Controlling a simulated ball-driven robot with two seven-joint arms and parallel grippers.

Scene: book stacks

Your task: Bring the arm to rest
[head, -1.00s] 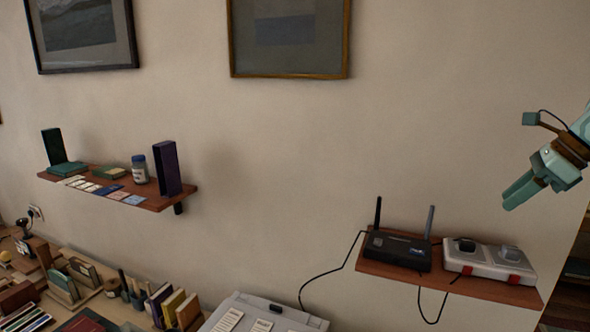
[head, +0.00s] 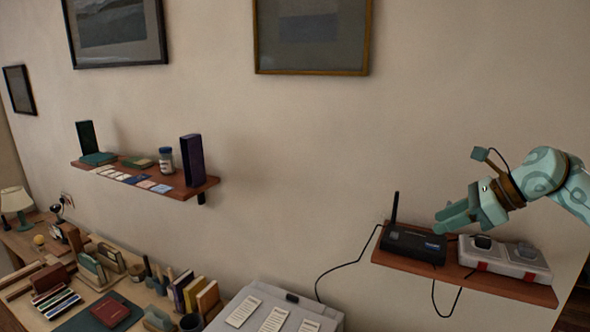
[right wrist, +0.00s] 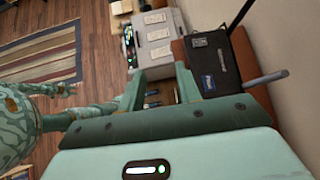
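My right gripper (head: 445,222) is on the right in the head view, its fingers pointing left and down. They overlap part of the black router (head: 413,244) in that view; I cannot tell if they touch it. In the right wrist view the two fingers of the right gripper (right wrist: 160,80) stand apart with nothing between them. The router (right wrist: 212,62) shows just right of the fingers there. Teal patterned parts of my own body show at the left of that view. My left gripper is not in the head view.
The router and a white-and-red case (head: 505,258) sit on a small wall shelf (head: 515,290), with cables hanging. A second shelf (head: 185,189) holds upright books and a jar. A desk with books (head: 197,294) and a grey box (head: 283,300) stand below. The wall between the shelves is bare.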

